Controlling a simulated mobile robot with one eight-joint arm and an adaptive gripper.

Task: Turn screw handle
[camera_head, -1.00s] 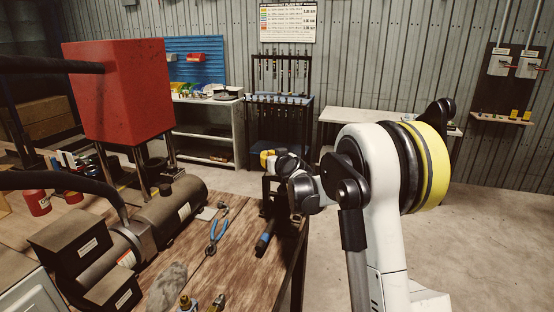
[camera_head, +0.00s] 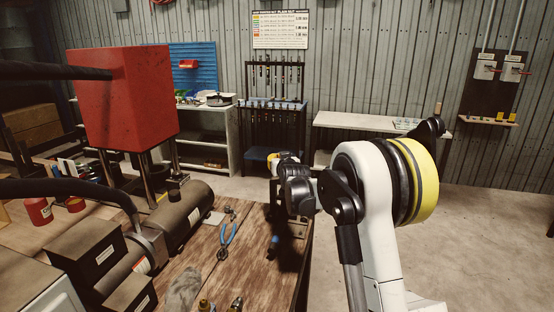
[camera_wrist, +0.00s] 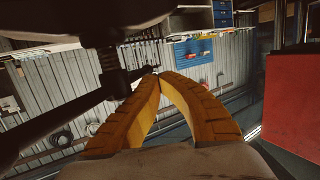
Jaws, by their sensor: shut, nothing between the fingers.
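My gripper (camera_head: 284,157) is above a dark device (camera_head: 300,228) at the right edge of the wooden workbench. In the wrist view, my gripper's two yellow fingers (camera_wrist: 158,82) meet at their tips and hold nothing. A dark threaded-looking rod (camera_wrist: 111,68) stands just left of the fingertips, and a dark bar (camera_wrist: 62,122) slants toward it. This may be the screw and its handle, but I cannot tell for sure. Whether the fingers touch it is unclear. My wrist hides much of the device in the head view.
A red box-shaped machine (camera_head: 122,98) stands at the left. A tool rack (camera_head: 275,105) and a white table (camera_head: 350,122) stand behind. The floor at the right is clear.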

